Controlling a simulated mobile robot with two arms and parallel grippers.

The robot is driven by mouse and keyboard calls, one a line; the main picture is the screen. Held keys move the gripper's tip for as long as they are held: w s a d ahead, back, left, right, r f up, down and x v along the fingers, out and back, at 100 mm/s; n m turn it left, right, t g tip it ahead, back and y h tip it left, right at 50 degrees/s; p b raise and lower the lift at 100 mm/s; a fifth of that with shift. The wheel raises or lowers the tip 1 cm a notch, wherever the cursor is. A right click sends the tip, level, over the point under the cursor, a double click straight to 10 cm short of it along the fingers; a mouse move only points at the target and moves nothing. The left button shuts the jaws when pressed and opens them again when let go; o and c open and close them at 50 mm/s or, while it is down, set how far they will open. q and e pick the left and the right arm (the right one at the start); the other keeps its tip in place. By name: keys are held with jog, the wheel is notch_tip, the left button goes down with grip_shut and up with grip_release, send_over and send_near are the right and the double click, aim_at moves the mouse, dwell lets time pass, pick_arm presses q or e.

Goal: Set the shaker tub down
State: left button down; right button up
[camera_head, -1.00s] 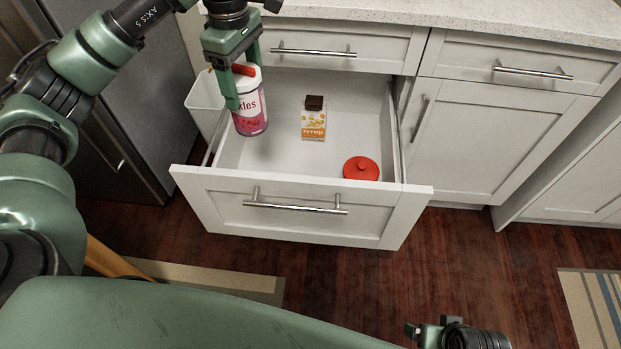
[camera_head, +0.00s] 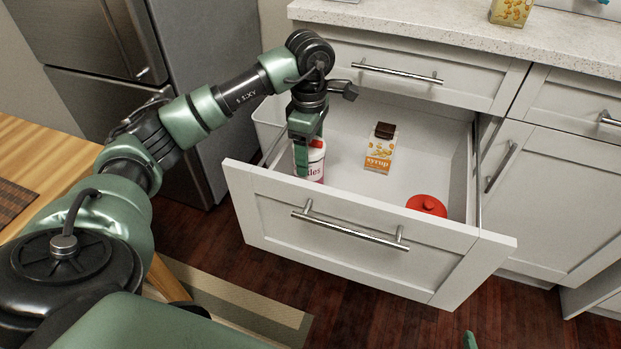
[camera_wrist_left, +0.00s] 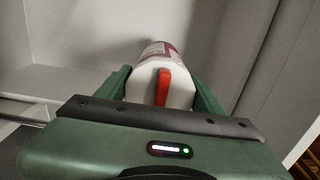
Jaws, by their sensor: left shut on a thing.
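The shaker tub (camera_head: 316,168) is white with a pink-lettered label and a red part on its lid. My left gripper (camera_head: 308,150) is shut on its top end. The tub is upright inside the open drawer (camera_head: 350,232), at the left near the front panel. The panel hides its base, so I cannot tell whether it touches the drawer floor. In the left wrist view the tub (camera_wrist_left: 165,82) sits between the two green fingers. A small green tip (camera_head: 469,340), likely of my right gripper, shows at the bottom edge; its jaws are not shown.
In the drawer, a syrup carton (camera_head: 380,155) with a dark cap lies right of the tub, and a round red lid (camera_head: 427,205) lies near the front right. The drawer floor between is clear. A yellow patterned carton (camera_head: 511,10) stands on the counter (camera_head: 430,22).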

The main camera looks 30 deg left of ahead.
pick_arm(q)
notch_tip(320, 180, down, 4)
jog(key=shift+r+b, duration=0.1)
jog(key=shift+b, duration=0.2)
notch_tip(320, 180, down, 3)
jog(key=shift+b, duration=0.4)
pick_arm(e)
jog(key=w+a+r+t+y, duration=0.1)
jog(key=w+a+r+t, duration=0.1)
jog(key=w+r+t, duration=0.2)
jog(key=shift+w+a+r+t, duration=0.15)
jog(key=shift+w+r+t, duration=0.25)
jog(key=shift+r, duration=1.05)
pick_arm(q)
jog(key=shift+f, duration=0.3)
pick_arm(e)
jog(key=shift+w+r, duration=0.15)
jog(key=shift+w, duration=0.05)
pick_arm(q)
jog(key=shift+c, duration=1.2)
grip_release()
jog(key=shift+r, duration=0.1)
